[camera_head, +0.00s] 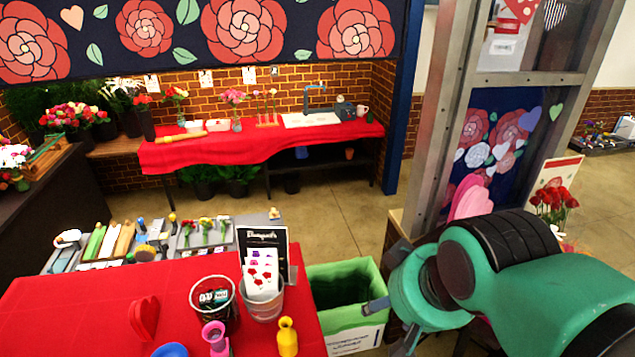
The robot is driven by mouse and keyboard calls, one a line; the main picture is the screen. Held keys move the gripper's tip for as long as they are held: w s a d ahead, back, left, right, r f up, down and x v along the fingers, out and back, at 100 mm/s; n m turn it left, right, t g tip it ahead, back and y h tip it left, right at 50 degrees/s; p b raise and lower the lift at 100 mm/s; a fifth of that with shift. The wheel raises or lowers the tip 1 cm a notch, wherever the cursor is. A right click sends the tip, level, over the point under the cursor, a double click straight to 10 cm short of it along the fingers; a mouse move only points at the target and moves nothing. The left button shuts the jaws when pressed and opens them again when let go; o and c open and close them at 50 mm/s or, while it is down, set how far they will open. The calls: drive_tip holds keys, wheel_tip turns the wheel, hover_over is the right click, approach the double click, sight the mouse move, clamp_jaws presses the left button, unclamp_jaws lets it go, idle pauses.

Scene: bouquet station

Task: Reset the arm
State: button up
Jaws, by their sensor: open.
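My green and black arm (530,265) reaches in from the lower right of the head view. My gripper (384,328) is at its left end, low in the picture, in front of the green-lined box (345,290). Its dark fingers are apart and I see nothing held between them. Part of the gripper is hidden behind the arm's wrist.
A red-covered table (75,300) at lower left holds a wire basket (215,300), a card bucket (262,300), a yellow vase (287,338) and a pink vase (215,338). A metal post (435,130) stands behind my arm. Open floor (340,205) lies beyond the box.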

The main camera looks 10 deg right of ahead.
wheel_tip(320, 180, down, 14)
drive_tip(key=b, duration=1.3)
drive_tip(key=shift+r, duration=0.15)
